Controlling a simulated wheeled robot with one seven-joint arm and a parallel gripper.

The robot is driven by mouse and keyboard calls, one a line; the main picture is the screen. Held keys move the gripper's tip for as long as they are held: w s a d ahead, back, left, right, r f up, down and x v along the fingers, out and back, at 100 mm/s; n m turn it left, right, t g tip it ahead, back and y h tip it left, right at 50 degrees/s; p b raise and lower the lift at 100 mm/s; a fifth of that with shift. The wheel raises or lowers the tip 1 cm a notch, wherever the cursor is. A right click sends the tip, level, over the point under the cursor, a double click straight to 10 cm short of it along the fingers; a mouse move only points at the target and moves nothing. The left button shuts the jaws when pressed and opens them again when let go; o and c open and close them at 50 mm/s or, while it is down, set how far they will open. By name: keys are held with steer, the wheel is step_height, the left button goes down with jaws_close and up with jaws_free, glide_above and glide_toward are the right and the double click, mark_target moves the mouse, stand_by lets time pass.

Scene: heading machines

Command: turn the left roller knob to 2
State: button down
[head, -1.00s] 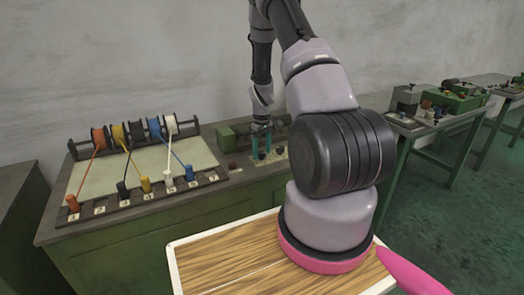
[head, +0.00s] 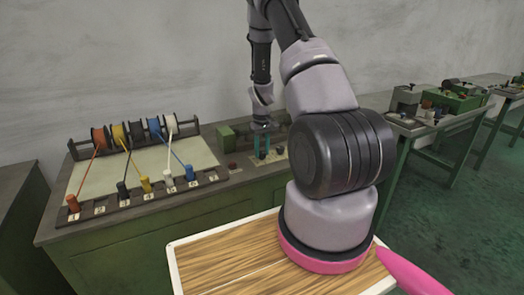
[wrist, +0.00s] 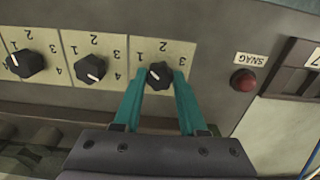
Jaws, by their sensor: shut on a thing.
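The wrist view shows a row of three black knobs with white marks on pale numbered plates. The left roller knob (wrist: 159,75) is the one beside the red SNAG button, at the right end of the row in that turned-round view. My gripper (wrist: 163,82) has its two teal fingers on either side of this knob, shut on it. The numbers 1, 2 and 3 show around it. Its white mark appears to lie toward the 1 side, but its exact setting is hard to tell. In the head view my gripper (head: 262,156) reaches down to the panel, and its fingers partly hide the knob.
The middle knob (wrist: 90,69) and another knob (wrist: 26,63) sit close by. The red button (wrist: 244,80) is on the other side. A board with coloured spools and cords (head: 145,165) stands on the bench to the left. More benches (head: 440,125) stand at right.

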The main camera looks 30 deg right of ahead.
mark_target(261, 153)
steer(key=m, duration=0.4)
steer(key=shift+m, duration=0.3)
steer(key=m, duration=0.4)
steer(key=shift+w+a+m, duration=0.1)
steer(key=shift+m, duration=0.2)
steer(key=shift+c, duration=2.3)
jaws_free()
step_height(261, 153, up, 11)
